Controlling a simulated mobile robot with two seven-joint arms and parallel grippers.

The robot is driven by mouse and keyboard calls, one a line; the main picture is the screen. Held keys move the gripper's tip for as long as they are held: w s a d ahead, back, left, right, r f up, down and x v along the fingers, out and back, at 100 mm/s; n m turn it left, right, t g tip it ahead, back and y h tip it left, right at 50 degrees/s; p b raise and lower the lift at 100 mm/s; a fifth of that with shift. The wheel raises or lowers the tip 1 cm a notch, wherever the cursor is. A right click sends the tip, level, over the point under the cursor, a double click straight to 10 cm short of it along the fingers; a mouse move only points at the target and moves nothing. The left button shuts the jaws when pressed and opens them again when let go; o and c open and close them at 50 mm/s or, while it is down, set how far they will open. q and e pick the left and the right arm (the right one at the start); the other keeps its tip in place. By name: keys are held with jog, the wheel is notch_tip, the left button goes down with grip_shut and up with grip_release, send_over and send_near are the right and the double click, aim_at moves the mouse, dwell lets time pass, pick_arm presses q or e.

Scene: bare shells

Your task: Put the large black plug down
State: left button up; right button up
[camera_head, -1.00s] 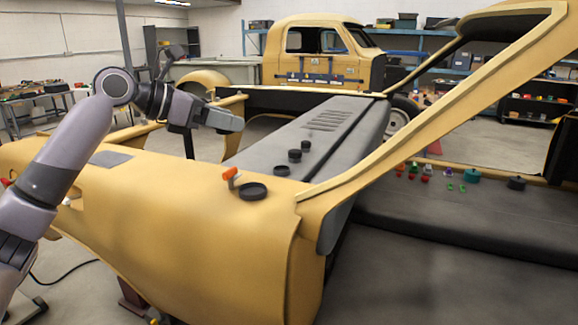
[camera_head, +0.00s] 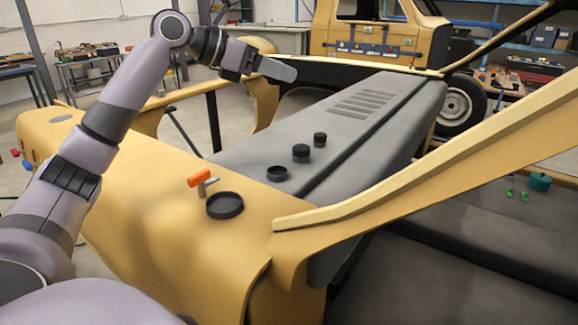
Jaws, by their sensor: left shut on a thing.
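My left gripper (camera_head: 282,70) is at the top centre of the head view, raised behind the grey hood panel and pointing right. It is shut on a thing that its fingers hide. I cannot make out the large black plug between them. A wide black round cap (camera_head: 225,205) sits on the yellow shell, beside a grey stem with an orange handle (camera_head: 200,180). Smaller black round pieces stand in a row on the grey panel: a low one (camera_head: 277,173), a middle one (camera_head: 301,153) and a far one (camera_head: 320,139). My right gripper is not in view.
The yellow shell (camera_head: 150,215) fills the front, and a yellow frame bar (camera_head: 400,180) slants across the right. The grey panel (camera_head: 345,115) has bare room around its slots. Green pieces (camera_head: 525,196) and a teal cap (camera_head: 540,182) lie at the far right.

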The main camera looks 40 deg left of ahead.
aim_at(276, 175)
pick_arm(q)
jog(key=f, duration=2)
jog(key=shift+s, duration=0.2)
jog(key=o, duration=1.1)
jog(key=shift+c, duration=0.2)
jog(key=shift+r, duration=0.1)
jog(key=shift+b+v, duration=0.4)
jog(key=shift+v, duration=5.6)
jog(key=shift+w+a, duration=0.1)
